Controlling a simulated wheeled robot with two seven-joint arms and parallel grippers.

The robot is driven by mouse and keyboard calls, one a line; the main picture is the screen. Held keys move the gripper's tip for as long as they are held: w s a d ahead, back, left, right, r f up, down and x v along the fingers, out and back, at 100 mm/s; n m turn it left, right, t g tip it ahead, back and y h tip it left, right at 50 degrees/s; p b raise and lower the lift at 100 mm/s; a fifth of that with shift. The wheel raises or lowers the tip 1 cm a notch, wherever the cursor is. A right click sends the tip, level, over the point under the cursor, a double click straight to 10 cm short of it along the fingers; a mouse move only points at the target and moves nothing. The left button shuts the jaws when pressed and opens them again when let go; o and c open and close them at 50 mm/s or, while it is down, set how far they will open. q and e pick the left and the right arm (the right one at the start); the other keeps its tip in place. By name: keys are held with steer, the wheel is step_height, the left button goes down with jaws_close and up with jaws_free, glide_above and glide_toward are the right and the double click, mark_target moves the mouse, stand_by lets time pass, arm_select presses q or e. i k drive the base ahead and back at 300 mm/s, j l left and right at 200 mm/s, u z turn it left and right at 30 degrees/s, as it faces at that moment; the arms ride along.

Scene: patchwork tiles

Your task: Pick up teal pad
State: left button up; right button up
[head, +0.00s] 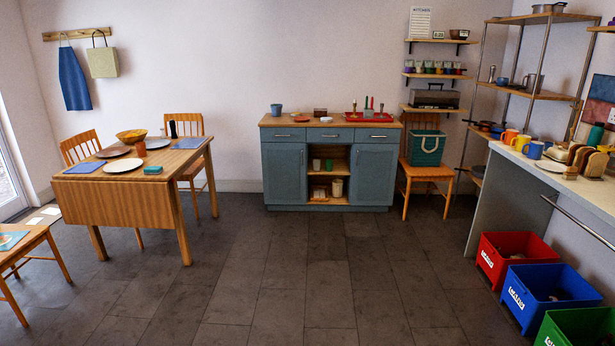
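A small flat teal pad (153,170) lies near the front edge of the wooden dining table (130,187) at the left. It is right of a white plate (123,165) and in front of another white plate (157,143). Nothing covers it. Neither of my grippers is in view.
Wooden chairs (184,124) stand behind the table, and another seat (18,245) is at the lower left. A blue-grey cabinet (284,172) stands at the back wall. Red (490,270), blue (528,305) and green bins line the right. The middle tiled floor (290,265) is clear.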

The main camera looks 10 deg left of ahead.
mark_target(149, 170)
steer(key=i+j+u, duration=0.1)
steer(key=i+u, duration=0.2)
steer(key=i, duration=0.4)
steer(key=i+u, duration=0.35)
steer(key=i, duration=0.3)
steer(key=i+l+u, duration=0.3)
steer(key=i, duration=0.4)
